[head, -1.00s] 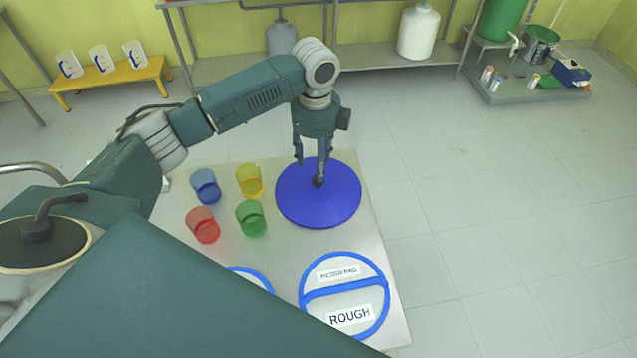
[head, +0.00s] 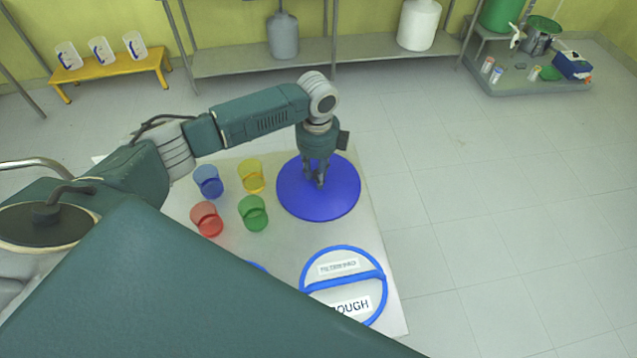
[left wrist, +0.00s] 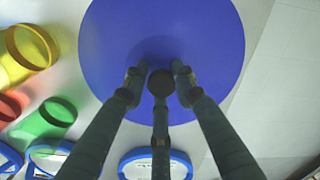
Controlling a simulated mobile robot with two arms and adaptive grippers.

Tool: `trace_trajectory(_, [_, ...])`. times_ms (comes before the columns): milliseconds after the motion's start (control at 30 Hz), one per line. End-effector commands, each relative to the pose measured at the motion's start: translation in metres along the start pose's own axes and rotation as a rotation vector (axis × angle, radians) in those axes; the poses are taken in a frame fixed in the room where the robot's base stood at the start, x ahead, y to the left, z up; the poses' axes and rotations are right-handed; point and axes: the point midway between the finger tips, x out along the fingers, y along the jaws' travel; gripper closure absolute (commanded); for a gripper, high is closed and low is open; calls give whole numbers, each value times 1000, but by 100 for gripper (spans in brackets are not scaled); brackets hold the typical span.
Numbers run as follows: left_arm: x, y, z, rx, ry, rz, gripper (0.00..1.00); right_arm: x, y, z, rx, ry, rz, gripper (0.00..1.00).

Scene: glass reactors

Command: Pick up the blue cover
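The blue cover (head: 340,197) is a round flat disc lying on the light table, right of the cups in the head view. It also fills the upper middle of the left wrist view (left wrist: 215,50). My left gripper (head: 315,183) points down over the middle of the cover. Its three dark fingers (left wrist: 159,78) come close together at the cover's centre, where the knob is mostly hidden. I cannot tell whether they touch or grip the knob. My right gripper is not in view.
Blue (head: 208,181), yellow (head: 251,176), red (head: 206,219) and green (head: 253,213) cups stand left of the cover. A blue-rimmed round container with labels (head: 343,281) is nearer me. The table (head: 390,290) ends just right of the cover, with open floor beyond.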

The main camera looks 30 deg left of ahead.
Motion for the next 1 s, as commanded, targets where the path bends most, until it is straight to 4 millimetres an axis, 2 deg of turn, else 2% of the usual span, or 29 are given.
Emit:
trace_trajectory(33, [0,0,0,0,-1,-1,89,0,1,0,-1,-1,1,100])
trace_trajectory(100, [0,0,0,0,-1,-1,100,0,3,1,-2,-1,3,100])
trace_trajectory(500, [-2,-1,1,-1,-1,-2,100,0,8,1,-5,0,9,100])
trace_trajectory(667, [-9,-1,1,-1,-2,-3,100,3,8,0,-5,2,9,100])
trace_trajectory(867, [-39,-3,1,1,-1,-8,100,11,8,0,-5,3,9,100])
trace_trajectory(1000, [-76,-3,1,0,-2,-10,100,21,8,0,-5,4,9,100])
